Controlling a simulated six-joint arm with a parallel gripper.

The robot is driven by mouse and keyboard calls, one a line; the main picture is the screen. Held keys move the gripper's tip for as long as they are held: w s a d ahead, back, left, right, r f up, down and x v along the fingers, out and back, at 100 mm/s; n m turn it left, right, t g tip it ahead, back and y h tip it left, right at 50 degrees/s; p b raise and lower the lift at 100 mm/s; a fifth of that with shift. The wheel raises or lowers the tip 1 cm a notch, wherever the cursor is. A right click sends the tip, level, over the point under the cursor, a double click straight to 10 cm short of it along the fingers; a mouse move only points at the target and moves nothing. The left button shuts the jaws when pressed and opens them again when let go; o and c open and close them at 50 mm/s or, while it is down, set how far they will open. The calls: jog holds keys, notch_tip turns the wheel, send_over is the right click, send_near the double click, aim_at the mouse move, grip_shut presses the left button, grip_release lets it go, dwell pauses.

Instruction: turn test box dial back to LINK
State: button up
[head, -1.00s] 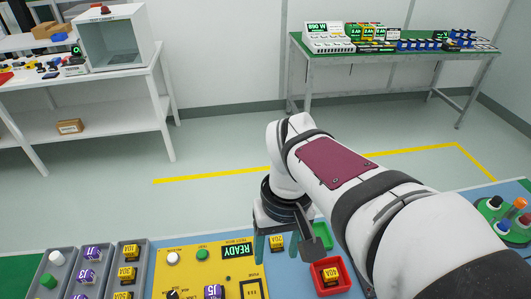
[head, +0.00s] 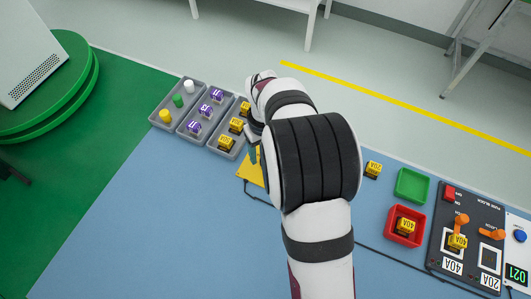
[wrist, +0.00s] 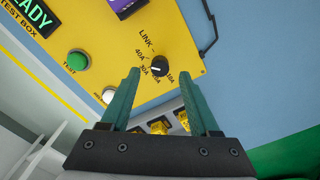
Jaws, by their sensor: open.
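In the wrist view the yellow test box (wrist: 195,45) fills the upper middle. Its black dial (wrist: 159,66) has a small white mark and is ringed by LINK, 40A, 30A, 20A and 10A labels; I cannot tell exactly which one the mark points to. My gripper (wrist: 160,79) is open, its teal fingers on either side of the dial in this view; contact is not visible. In the head view my arm hides most of the test box (head: 249,172), and only part of my gripper (head: 254,152) shows.
A green TEST button (wrist: 77,62), a white button (wrist: 109,96) and a purple block (wrist: 128,6) are near the dial. Grey trays (head: 178,103) of parts stand left of the box. A green tray (head: 411,186), red tray (head: 404,226) and fuse block (head: 440,215) lie right.

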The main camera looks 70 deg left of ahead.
jog(key=shift+f, duration=1.4)
jog(key=shift+c, duration=0.2)
grip_shut()
